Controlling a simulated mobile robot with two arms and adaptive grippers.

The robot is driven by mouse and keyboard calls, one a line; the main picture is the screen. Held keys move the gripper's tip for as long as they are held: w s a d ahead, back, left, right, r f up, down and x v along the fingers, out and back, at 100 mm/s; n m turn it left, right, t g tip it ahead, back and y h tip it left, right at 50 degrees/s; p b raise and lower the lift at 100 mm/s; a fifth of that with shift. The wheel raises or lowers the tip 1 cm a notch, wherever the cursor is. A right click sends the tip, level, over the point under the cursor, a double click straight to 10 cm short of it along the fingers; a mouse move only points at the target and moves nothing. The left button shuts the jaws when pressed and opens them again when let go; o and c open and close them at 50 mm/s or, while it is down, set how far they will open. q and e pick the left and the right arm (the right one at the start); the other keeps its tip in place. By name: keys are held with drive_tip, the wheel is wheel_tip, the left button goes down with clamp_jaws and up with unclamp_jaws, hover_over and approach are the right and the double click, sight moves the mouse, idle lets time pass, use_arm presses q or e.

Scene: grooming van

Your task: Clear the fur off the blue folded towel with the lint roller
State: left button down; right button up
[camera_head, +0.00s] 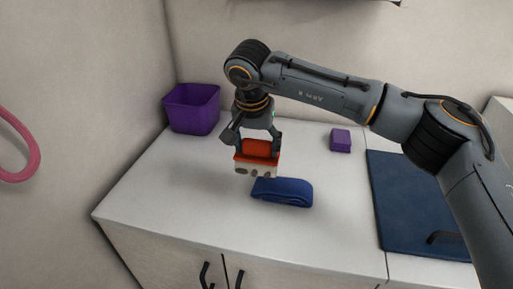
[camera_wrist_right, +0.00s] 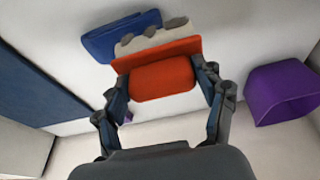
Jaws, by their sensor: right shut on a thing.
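The blue folded towel (camera_head: 284,192) lies on the white counter, and part of it shows at the top of the right wrist view (camera_wrist_right: 118,36). My right gripper (camera_head: 258,147) is shut on the orange-red body of the lint roller (camera_head: 257,150). In the right wrist view the roller's orange body (camera_wrist_right: 162,78) sits between the two fingers. Its pale roll, with several grey fur patches, faces the towel. The roll is just behind and left of the towel; I cannot tell if they touch. My left gripper is not in view.
A purple bin (camera_head: 192,108) stands at the counter's back left corner. A small purple block (camera_head: 340,140) lies behind and right of the towel. A dark blue mat (camera_head: 415,200) covers the right side. The counter left of the towel is clear.

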drive_tip(key=shift+r+p, duration=0.5)
drive_tip(key=shift+r, duration=0.7)
drive_tip(key=shift+r, duration=0.1)
drive_tip(key=shift+r+p, duration=1.1)
drive_tip(key=shift+r, duration=0.35)
